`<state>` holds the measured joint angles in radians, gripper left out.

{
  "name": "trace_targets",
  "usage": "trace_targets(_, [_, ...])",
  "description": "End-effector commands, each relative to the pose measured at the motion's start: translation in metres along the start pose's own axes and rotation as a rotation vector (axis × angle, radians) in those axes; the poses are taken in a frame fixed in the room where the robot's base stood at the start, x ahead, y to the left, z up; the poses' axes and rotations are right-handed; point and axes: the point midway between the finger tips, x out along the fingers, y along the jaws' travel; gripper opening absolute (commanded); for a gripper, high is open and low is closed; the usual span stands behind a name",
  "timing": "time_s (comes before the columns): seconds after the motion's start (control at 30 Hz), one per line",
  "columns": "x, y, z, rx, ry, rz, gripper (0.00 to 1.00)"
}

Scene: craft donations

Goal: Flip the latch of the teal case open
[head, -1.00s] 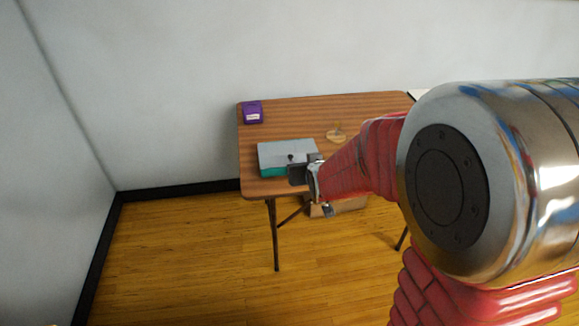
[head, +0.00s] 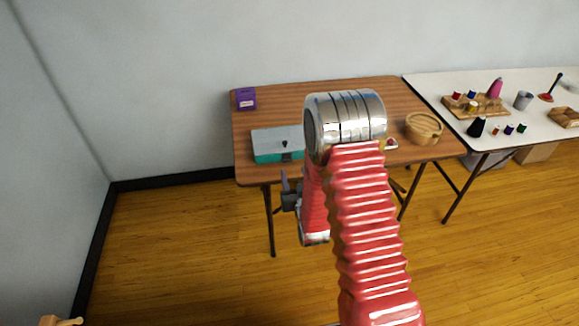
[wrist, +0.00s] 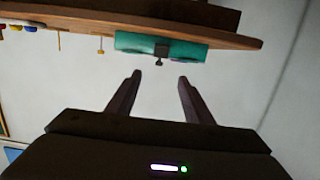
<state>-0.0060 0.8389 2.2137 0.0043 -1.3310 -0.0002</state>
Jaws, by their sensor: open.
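The teal case (head: 265,156), with a grey lid (head: 270,138), sits near the front left edge of the brown table. A dark latch (head: 286,157) is on its front side, and a small dark knob (head: 285,143) shows above it on the lid. In the wrist view, which shows the table upside down, the teal case (wrist: 190,50) and its dark latch (wrist: 160,52) are beyond my fingertips, in line with the gap between them. My gripper (head: 289,184) is open and empty, in front of the table edge and below the case, apart from it. I cannot tell the latch's exact position.
A purple box (head: 245,99) stands at the back left of the brown table (head: 330,92). A round wooden basket (head: 424,128) is at its right. A white table (head: 540,84) with thread spools and craft items adjoins on the right.

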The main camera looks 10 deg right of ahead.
Motion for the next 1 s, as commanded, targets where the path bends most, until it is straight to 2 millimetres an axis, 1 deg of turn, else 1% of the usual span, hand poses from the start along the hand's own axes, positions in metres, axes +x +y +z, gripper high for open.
trace_targets(0.03, [-0.002, 0.0, 0.013, 0.0, 0.014, 0.0, 0.47])
trace_targets(0.2, [-0.011, 0.0, 0.042, 0.0, 0.082, 0.0, 0.47])
trace_targets(0.3, [-0.016, 0.0, 0.054, 0.0, 0.117, 0.0, 0.47])
trace_targets(0.4, [-0.021, 0.0, 0.061, 0.0, 0.14, 0.0, 0.47])
trace_targets(0.8, [-0.023, 0.0, 0.063, 0.0, 0.152, 0.001, 0.47])
trace_targets(1.0, [-0.015, 0.0, 0.061, 0.0, 0.153, 0.001, 0.47])
